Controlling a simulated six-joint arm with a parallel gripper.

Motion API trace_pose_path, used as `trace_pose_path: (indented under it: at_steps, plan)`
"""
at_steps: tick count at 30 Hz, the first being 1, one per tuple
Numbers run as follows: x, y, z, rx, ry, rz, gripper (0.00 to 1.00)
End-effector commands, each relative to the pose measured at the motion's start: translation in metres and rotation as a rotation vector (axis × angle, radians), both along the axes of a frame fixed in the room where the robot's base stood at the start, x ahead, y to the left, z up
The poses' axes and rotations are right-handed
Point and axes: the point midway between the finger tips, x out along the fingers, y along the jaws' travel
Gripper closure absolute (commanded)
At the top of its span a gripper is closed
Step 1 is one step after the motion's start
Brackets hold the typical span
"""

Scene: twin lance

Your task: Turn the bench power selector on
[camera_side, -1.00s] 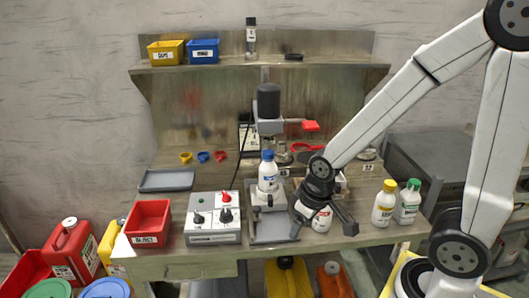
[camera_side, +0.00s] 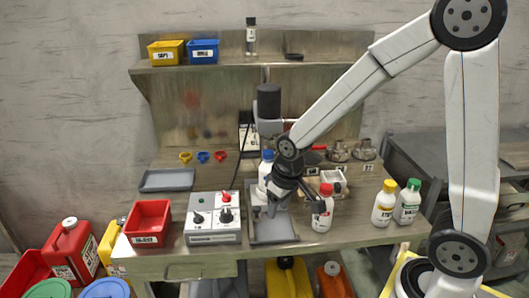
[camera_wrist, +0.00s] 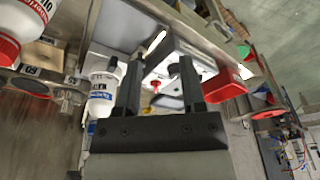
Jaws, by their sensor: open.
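A grey control box (camera_side: 213,219) stands on the bench, left of centre, with a red knob (camera_side: 225,197), two black knobs and a small green lamp (camera_side: 200,201) on its sloped face. Which knob is the power selector I cannot tell. My gripper (camera_side: 293,210) is open and empty, to the right of the box and apart from it, above the drill stand area. In the wrist view my gripper (camera_wrist: 160,75) shows its two fingers apart, with the box (camera_wrist: 205,62) and its red knob (camera_wrist: 155,86) beyond them; the fingers partly cover the box.
A blue-capped white bottle (camera_side: 265,170) stands behind my gripper, partly hidden. A red-capped bottle (camera_side: 322,213) stands close on its right. Yellow-capped (camera_side: 383,205) and green-capped (camera_side: 408,203) bottles stand farther right. A red bin (camera_side: 148,223) stands left of the box.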

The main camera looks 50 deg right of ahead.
Motion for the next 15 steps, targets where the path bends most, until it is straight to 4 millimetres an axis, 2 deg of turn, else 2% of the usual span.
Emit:
trace_pose_path:
  at_steps: [3, 15]
  plan:
    - [0.032, -0.004, 0.002, 0.003, 0.019, -0.022, 0.49]
    - [0.121, -0.018, 0.0, 0.011, 0.082, -0.092, 0.49]
